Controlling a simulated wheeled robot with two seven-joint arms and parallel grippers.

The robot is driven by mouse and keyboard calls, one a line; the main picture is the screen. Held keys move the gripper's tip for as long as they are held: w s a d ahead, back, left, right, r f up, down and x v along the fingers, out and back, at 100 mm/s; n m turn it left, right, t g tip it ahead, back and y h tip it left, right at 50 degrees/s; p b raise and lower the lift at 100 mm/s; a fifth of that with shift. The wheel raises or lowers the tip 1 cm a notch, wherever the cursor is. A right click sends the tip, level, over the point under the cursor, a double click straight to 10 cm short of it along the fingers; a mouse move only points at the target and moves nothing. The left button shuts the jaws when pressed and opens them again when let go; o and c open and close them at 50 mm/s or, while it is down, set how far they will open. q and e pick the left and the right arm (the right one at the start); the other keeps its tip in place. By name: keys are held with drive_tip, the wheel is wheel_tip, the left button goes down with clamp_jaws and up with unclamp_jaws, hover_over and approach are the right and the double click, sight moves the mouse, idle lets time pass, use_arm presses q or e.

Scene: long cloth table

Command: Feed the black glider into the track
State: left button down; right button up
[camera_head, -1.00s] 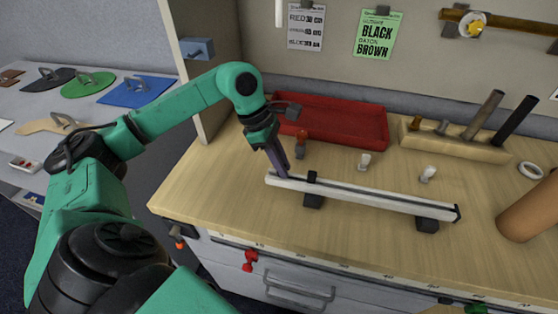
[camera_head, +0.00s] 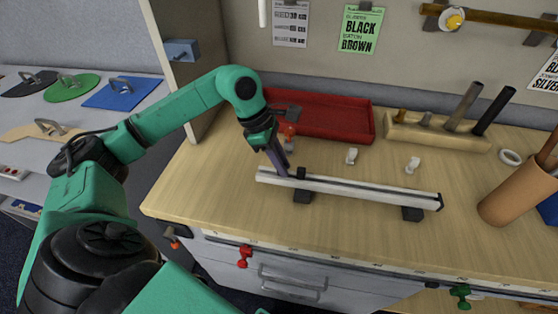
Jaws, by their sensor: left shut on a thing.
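The track (camera_head: 365,188) is a long pale rail across the table, raised on dark supports. My left gripper (camera_head: 286,173) points down over the track's left end, with its dark fingers shut. The black glider is between them but hidden, so its fit in the track cannot be told. A small black block (camera_head: 301,173) stands on the track just right of the fingertips, above the left support. My right gripper is not in view.
A red tray (camera_head: 325,117) lies behind. Two small white pieces (camera_head: 352,156) (camera_head: 413,165) stand behind the track, and a red-topped piece (camera_head: 290,131) is behind my gripper. A wooden tool block (camera_head: 440,133) and a brown cylinder (camera_head: 515,194) are right. The front strip is clear.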

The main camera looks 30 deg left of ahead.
use_arm(q)
drive_tip(key=shift+w+d, duration=0.1)
drive_tip(key=shift+d, duration=0.25)
drive_tip(key=c, duration=0.8)
unclamp_jaws()
drive_tip(key=shift+o, duration=0.2)
drive_tip(key=v, duration=1.4)
drive_tip(key=shift+r, duration=0.3)
drive_tip(key=shift+r, duration=0.1)
